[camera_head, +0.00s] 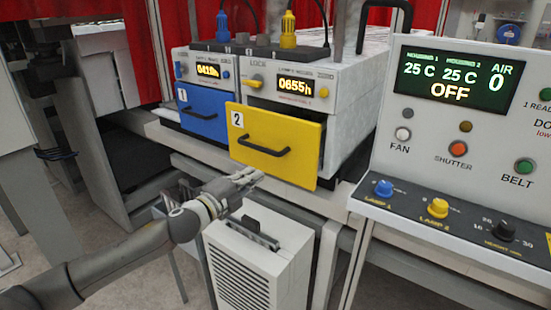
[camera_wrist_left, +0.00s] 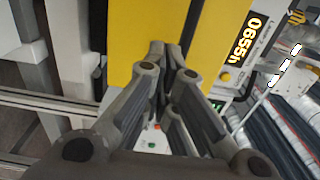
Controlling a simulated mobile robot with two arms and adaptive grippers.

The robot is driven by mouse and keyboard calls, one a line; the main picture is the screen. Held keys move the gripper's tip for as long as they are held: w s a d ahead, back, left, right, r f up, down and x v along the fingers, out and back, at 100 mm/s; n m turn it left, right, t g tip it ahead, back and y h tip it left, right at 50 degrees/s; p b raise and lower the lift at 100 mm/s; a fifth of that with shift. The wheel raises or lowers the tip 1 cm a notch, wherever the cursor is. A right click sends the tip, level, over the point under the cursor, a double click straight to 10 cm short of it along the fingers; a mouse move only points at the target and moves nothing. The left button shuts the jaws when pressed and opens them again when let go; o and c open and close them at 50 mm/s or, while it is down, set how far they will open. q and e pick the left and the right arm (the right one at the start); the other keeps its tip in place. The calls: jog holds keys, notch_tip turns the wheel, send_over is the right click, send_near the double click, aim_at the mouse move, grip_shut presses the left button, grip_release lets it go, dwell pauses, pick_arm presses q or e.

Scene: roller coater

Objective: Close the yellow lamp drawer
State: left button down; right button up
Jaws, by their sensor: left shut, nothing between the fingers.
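The yellow lamp drawer (camera_head: 272,147), marked 2, sticks out from the front of its lamp unit (camera_head: 345,80). Its dark handle (camera_head: 263,147) runs across the middle of the front panel. My left gripper (camera_head: 256,174) is shut and empty, just below and in front of the yellow panel's lower edge. In the left wrist view the shut fingertips (camera_wrist_left: 172,48) lie over the yellow panel (camera_wrist_left: 140,25); I cannot tell whether they touch it. My right gripper is not in view.
The blue drawer (camera_head: 203,114), marked 1, sits left of the yellow one and is flush or nearly flush. A white vented box (camera_head: 258,265) stands below my left gripper. A control panel (camera_head: 465,115) with buttons and knobs stands to the right.

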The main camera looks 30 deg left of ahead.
pick_arm(q)
jog(key=w+p, duration=0.3)
jog(key=w, duration=0.7)
jog(key=shift+w+d, duration=0.35)
jog(key=shift+d, duration=0.05)
jog(key=shift+r, duration=0.1)
